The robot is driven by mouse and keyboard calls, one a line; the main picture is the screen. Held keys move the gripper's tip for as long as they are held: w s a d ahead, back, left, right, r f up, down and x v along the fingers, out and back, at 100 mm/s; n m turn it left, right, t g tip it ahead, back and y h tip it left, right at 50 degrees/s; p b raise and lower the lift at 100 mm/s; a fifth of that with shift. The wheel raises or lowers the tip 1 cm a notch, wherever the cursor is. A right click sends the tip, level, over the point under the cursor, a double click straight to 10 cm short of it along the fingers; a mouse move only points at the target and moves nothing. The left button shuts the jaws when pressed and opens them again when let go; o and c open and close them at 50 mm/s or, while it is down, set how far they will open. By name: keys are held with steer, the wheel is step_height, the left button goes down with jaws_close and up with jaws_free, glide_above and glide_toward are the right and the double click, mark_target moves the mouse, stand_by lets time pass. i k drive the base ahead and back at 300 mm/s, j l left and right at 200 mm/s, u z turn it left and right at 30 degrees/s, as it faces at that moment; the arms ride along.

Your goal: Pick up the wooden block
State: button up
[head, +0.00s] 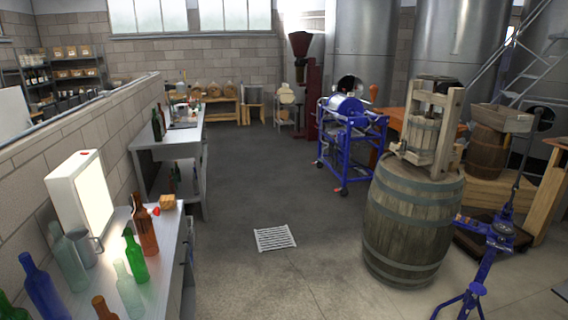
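A small wooden block (168,202) sits near the far end of the near bench on the left. It stands close to the bench's right edge. A small red object (155,211) lies just left of it, and a brown bottle (145,232) stands in front of it to the left. My gripper is not in view.
Several bottles, a grey mug (86,248) and a white light box (80,197) crowd the near bench (170,262). A barrel (412,222) bearing a small press and a blue stand (490,250) are on the right. The middle floor is clear around a white floor grate (274,238).

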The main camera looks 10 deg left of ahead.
mark_target(166, 201)
steer(key=i+j+u, duration=0.2)
steer(key=i+u, duration=0.2)
steer(key=i, duration=0.65)
steer(key=i+l+u, duration=0.15)
steer(key=i+u, duration=0.3)
steer(key=i, duration=0.55)
steer(key=i+u, duration=0.25)
steer(key=i, duration=0.4)
steer(key=i+u, duration=0.25)
steer(key=i, duration=0.4)
steer(key=i+l+u, duration=0.25)
steer(key=i, duration=0.4)
